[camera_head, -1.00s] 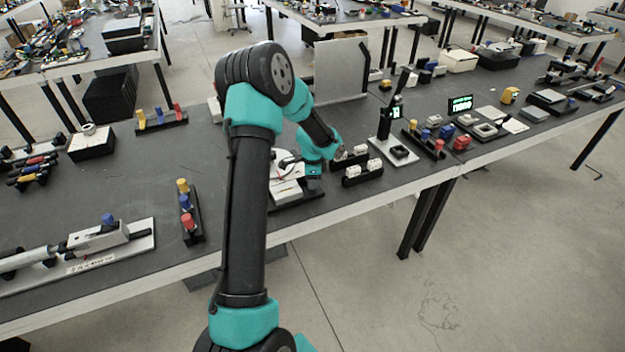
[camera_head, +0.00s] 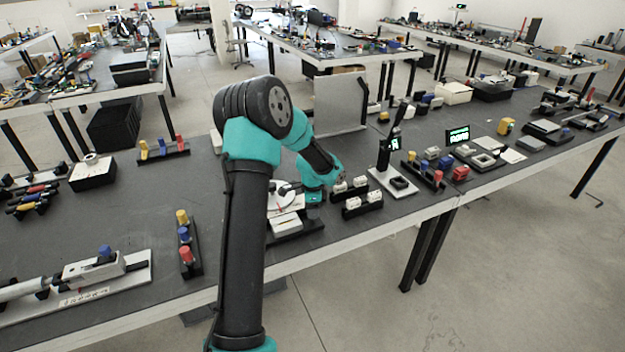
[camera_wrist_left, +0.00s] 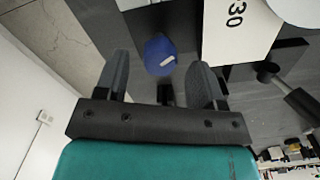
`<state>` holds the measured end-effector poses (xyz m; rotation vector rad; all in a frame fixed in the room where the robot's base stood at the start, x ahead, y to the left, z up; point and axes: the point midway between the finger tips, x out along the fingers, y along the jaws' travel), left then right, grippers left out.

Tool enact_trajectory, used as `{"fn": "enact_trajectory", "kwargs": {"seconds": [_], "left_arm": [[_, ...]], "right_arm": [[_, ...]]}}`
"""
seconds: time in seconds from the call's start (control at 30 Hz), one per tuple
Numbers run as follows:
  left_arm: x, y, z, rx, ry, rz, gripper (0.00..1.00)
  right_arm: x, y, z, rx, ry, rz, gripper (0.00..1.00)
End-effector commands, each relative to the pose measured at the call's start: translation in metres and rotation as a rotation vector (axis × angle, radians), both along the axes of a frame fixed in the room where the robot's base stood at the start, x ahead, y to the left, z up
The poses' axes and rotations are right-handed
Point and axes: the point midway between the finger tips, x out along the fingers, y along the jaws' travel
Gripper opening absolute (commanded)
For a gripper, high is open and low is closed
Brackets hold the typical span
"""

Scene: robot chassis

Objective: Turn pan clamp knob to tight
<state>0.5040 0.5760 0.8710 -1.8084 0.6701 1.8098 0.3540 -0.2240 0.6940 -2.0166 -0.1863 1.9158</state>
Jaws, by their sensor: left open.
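A blue knob (camera_wrist_left: 160,55) with a white mark shows between the two dark fingers of my left gripper (camera_wrist_left: 160,66) in the left wrist view. The fingers are apart, one on each side of the knob; I cannot tell whether they touch it. A white plate with "30" printed on it (camera_wrist_left: 232,32) lies beside the knob. In the head view my left wrist (camera_head: 313,180) is low over a device with a round white dial (camera_head: 281,196). The knob and fingertips are not clear there. My right gripper is not in view.
A rack with white blocks (camera_head: 362,204) stands just right of my left wrist. A grey upright panel (camera_head: 340,103) stands behind it. A rack of coloured pegs (camera_head: 189,246) and a device with a blue knob (camera_head: 104,250) lie to the left. The table's front edge is close.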

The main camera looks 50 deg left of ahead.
Motion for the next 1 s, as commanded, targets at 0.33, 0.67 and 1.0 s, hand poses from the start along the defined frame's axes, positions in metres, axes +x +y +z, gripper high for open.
{"fn": "enact_trajectory", "kwargs": {"seconds": [0.33, 0.67, 1.0], "left_arm": [[0.000, 0.000, 0.067, 0.002, -0.004, 0.001, 0.63], [0.000, 0.000, 0.128, 0.001, -0.003, 0.001, 0.63], [0.000, 0.000, 0.152, -0.001, -0.001, 0.001, 0.63]], "right_arm": [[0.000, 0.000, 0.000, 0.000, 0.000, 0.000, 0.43], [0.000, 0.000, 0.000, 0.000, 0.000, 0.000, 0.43], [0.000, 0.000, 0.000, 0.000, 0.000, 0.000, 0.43]]}}
